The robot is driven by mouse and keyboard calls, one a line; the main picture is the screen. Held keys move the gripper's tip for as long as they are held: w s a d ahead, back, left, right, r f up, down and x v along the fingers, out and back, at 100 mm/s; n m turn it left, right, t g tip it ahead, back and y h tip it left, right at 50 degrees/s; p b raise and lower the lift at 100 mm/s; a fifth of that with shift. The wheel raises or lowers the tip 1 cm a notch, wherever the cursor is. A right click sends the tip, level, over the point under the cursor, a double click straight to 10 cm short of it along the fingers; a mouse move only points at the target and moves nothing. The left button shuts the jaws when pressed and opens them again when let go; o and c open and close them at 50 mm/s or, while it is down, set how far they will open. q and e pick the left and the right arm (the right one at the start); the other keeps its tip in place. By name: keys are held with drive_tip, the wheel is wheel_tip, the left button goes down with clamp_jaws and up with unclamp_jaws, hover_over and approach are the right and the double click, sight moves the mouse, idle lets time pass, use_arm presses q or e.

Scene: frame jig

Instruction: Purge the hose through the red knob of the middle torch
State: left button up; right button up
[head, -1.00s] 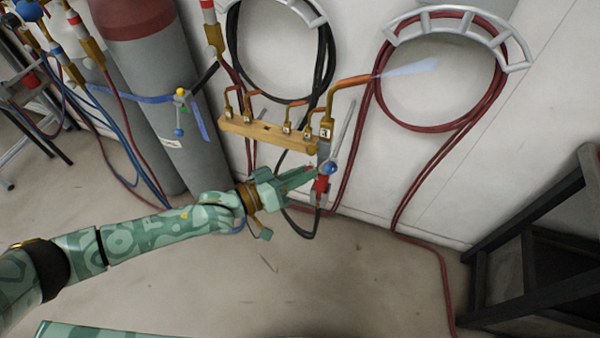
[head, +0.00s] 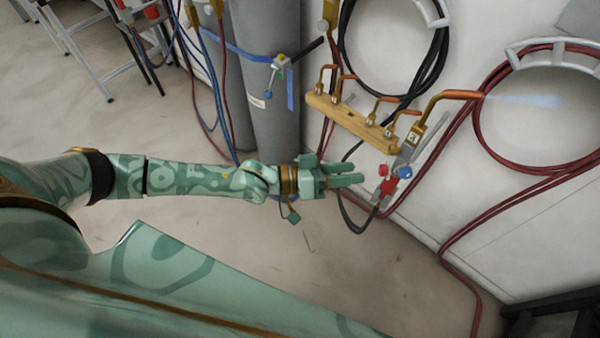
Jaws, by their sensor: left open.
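A torch (head: 408,152) hangs at the right end of a wooden rack (head: 350,118). Its copper neck (head: 450,96) points right, and a pale bluish jet (head: 530,100) streams from the tip. A red knob (head: 383,170) and a blue knob (head: 405,172) sit on its lower body, with a red part (head: 387,188) just below. My left gripper (head: 360,173) is open and empty, its fingers pointing right, a little left of the red knob and apart from it. My right gripper is not in view.
Several copper tips (head: 345,78) stand on the rack. A grey cylinder (head: 275,125) with a blue strap is behind my left wrist. A black hose (head: 440,55) and a red hose (head: 480,130) hang on wall hooks. A dark stand (head: 555,318) is lower right. The floor between is clear.

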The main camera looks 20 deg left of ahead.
use_arm(q)
drive_tip(key=v, duration=1)
drive_tip(key=shift+p, duration=0.3)
drive_tip(key=shift+s+a+f, duration=0.1)
drive_tip(key=shift+s, duration=0.05)
idle(1.2)
